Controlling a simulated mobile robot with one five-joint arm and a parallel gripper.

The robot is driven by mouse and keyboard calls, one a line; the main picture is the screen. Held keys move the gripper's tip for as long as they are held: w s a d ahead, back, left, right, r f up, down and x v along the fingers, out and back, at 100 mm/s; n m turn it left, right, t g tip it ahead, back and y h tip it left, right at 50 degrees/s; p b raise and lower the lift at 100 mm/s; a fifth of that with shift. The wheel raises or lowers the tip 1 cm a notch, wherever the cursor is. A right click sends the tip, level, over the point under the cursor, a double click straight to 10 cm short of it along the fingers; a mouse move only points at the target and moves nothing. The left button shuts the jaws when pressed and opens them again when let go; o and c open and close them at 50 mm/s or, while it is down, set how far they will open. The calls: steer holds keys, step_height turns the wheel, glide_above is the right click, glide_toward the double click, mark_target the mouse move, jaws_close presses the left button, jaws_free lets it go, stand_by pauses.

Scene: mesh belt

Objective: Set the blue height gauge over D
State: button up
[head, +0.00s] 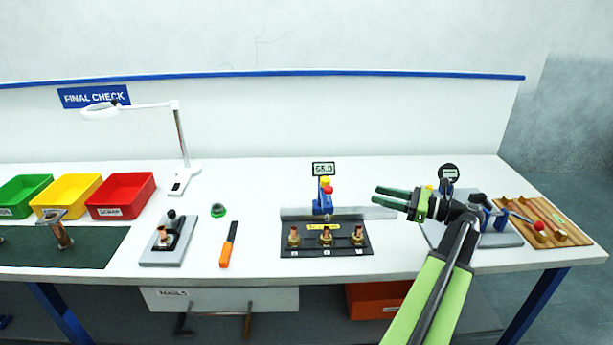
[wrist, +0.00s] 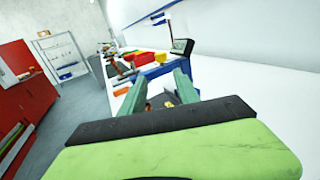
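The blue height gauge (head: 323,201) stands upright on a grey rail (head: 360,212), behind a black plate (head: 310,251). It has a red and a yellow knob and a display (head: 323,169) reading about 65.0. Three copper fittings stand on the plate: left (head: 294,237), middle (head: 326,236) and right (head: 357,236). The gauge is roughly in line with the middle one. The plate's small letters are unreadable, so I cannot tell which is D. My gripper (head: 376,196) is open and empty, right of the gauge, pointing left. The wrist view shows the blue gauge (wrist: 156,71) beyond my fingers, apart from them.
A round dial gauge (head: 449,172) on a grey base and a wooden rack (head: 545,222) stand at the right. Left are an orange-handled tool (head: 229,246), a green ring (head: 218,210), a grey fixture (head: 168,247) and a red bin (head: 121,194). Bare table lies behind the gauge.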

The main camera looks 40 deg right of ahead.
glide_toward(326, 179)
steer(key=x, duration=1)
steer(key=shift+f, duration=0.35)
steer(key=shift+c, duration=0.4)
jaws_close()
steer(key=shift+w, duration=0.1)
stand_by(0.4)
